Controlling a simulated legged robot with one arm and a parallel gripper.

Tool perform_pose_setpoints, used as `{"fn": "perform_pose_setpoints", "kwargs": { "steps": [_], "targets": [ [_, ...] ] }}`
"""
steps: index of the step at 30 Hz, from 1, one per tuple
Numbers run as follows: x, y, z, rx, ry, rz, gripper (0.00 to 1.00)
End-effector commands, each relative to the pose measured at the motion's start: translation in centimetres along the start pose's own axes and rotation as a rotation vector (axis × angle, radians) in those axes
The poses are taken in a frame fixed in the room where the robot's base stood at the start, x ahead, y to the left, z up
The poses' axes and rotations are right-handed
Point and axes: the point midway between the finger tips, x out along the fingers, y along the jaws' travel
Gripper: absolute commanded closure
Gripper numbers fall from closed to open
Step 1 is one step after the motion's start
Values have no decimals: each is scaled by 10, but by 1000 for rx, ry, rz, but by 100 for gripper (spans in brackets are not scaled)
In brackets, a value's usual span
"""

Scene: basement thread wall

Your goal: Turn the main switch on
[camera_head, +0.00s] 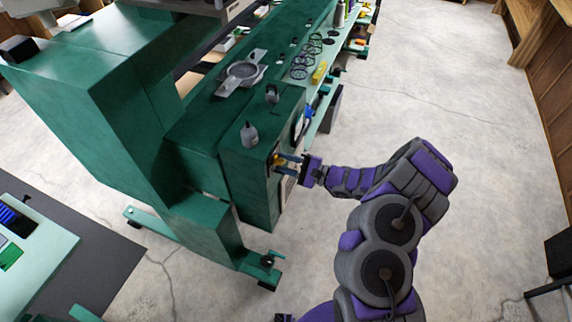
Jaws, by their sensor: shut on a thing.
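The main switch (275,158) looks like a small yellow-orange part on the right-facing end panel of the green machine (240,178). My gripper (284,162) reaches in from the right with its fingers at the switch, and it is shut on it. The fingers cover part of the switch, so its exact position, on or off, cannot be told.
A long green bench (262,52) with rings, a yellow item and bottles runs to the back. The machine's wheeled foot (262,262) stands below. Another pale green table (40,245) is at the lower left. The concrete floor (440,70) on the right is clear.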

Motion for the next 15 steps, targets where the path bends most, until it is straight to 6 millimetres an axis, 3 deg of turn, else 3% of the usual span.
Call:
{"fn": "perform_pose_setpoints", "kwargs": {
  "steps": [15],
  "targets": [
    [-1,3,-2,486,7,4,96]
  ]
}}
